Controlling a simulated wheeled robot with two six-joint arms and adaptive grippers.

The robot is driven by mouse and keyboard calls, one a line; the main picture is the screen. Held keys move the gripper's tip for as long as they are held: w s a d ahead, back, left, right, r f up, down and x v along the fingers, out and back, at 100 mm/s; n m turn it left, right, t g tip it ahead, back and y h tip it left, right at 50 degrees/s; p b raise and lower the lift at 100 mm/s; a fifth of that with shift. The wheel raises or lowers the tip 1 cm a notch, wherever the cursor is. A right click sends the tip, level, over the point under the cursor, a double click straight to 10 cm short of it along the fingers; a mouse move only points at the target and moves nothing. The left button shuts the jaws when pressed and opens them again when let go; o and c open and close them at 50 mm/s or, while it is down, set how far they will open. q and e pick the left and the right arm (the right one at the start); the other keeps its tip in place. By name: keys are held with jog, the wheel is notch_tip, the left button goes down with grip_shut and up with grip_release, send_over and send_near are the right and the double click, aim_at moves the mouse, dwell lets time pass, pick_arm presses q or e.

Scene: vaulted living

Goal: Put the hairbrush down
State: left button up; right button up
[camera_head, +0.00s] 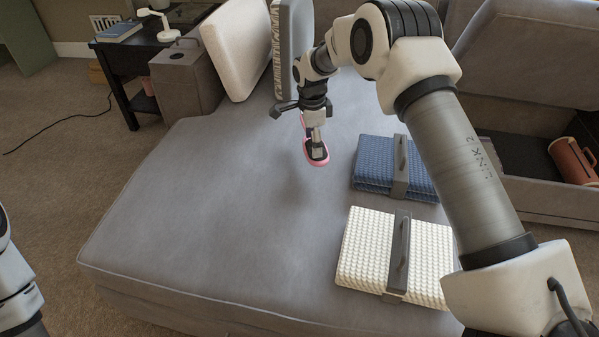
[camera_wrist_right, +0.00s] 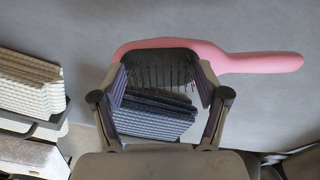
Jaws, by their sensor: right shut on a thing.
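The hairbrush is pink with a black bristle pad. In the head view its pink rim (camera_head: 325,161) shows at the fingertips of my right gripper (camera_head: 316,142), over the grey sofa seat (camera_head: 215,215). A soft shadow lies on the seat below, and the brush looks held above the fabric. In the right wrist view the hairbrush (camera_wrist_right: 240,63) lies across the tips of my right gripper (camera_wrist_right: 160,80), its handle pointing right. The gripper is shut on the brush head. Only part of my left arm shows at the lower left; its gripper is out of view.
A folded blue blanket (camera_head: 373,166) and a folded white blanket (camera_head: 366,250), each with a grey strap, lie on the seat's right. Cushions (camera_head: 238,45) stand at the back. An open storage section with a brown cylinder (camera_head: 572,160) is far right. The seat's left and middle are clear.

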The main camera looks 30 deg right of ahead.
notch_tip(320, 180, down, 6)
jog(key=shift+f+b, duration=0.2)
jog(key=shift+b, duration=0.75)
jog(key=shift+c, duration=0.5)
jog(key=o, duration=1.3)
jog(key=shift+f, duration=0.1)
jog(key=shift+c, duration=0.2)
jog(key=r+p, duration=0.1)
jog(key=r, duration=0.3)
jog(key=r+p, duration=0.2)
jog(key=r, duration=0.2)
jog(key=r+p, duration=0.1)
jog(key=r, duration=0.3)
jog(key=shift+w+a+r, duration=0.1)
jog(key=shift+a+r, duration=0.05)
jog(key=shift+a, duration=0.2)
